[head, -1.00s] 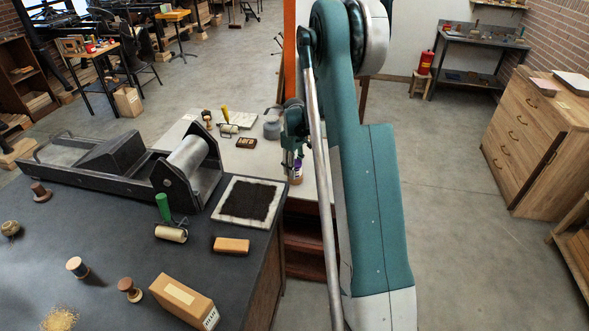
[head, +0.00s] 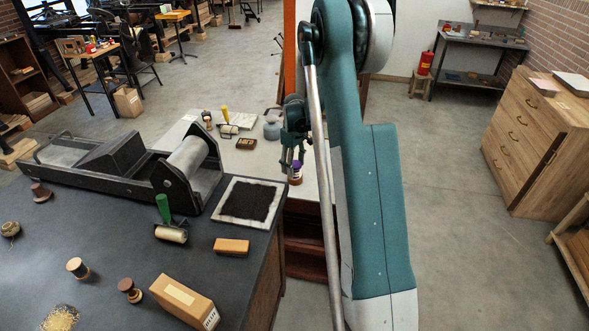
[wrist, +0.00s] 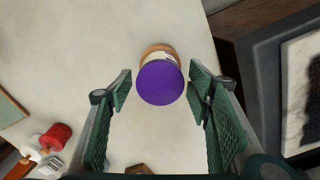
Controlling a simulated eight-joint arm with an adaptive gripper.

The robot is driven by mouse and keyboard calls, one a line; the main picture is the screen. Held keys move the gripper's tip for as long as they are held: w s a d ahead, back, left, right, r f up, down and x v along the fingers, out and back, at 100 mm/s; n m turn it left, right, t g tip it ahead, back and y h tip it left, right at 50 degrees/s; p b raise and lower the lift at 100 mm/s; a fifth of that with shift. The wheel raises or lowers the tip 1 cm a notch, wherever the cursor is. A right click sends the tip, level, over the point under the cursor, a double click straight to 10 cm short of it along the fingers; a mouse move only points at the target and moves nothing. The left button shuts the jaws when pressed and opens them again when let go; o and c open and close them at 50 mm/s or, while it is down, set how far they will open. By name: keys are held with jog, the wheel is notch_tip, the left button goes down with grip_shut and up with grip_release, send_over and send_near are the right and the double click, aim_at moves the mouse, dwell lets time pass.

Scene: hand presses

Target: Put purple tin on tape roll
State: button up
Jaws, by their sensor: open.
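The purple tin (wrist: 160,84) stands upright on the pale table, its round purple lid facing up in the wrist view. It also shows in the head view (head: 297,166), just below my gripper. A pale label shows on its side. A tan-brown round band (wrist: 158,49) shows under the label; it looks like the tape roll beneath the tin, but I cannot tell for sure. My gripper (wrist: 160,88) is open, with one green finger on each side of the lid and gaps between. In the head view my arm partly covers this spot.
The pale table (head: 255,165) also holds a grey jar (head: 271,129), a dark small box (head: 246,143) and a roller with a yellow handle (head: 227,122). In the wrist view a red-ended object (wrist: 55,136) lies at lower left. The dark press bench (head: 110,225) borders the pale table.

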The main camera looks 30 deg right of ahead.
aim_at(294, 164)
notch_tip(294, 164, up, 10)
jog(key=shift+p, duration=0.3)
jog(key=shift+r, duration=0.1)
dwell(0.7)
jog(key=shift+s+a+r, duration=0.1)
jog(key=shift+a+r, duration=0.05)
jog(key=shift+a, duration=0.05)
jog(key=s+a+r+m+t, duration=0.2)
jog(key=s+a+r+t, duration=0.1)
jog(key=s+a+r, duration=1.5)
jog(key=s+a+t, duration=0.2)
jog(key=s+a, duration=0.6)
jog(key=s, duration=0.3)
jog(key=s+a+m+t, duration=0.1)
jog(key=s+a+t, duration=0.1)
jog(key=s+a, duration=0.5)
jog(key=shift+s+a+m, duration=0.3)
jog(key=shift+s+a, duration=0.1)
jog(key=shift+s, duration=1.7)
jog(key=shift+r, duration=0.1)
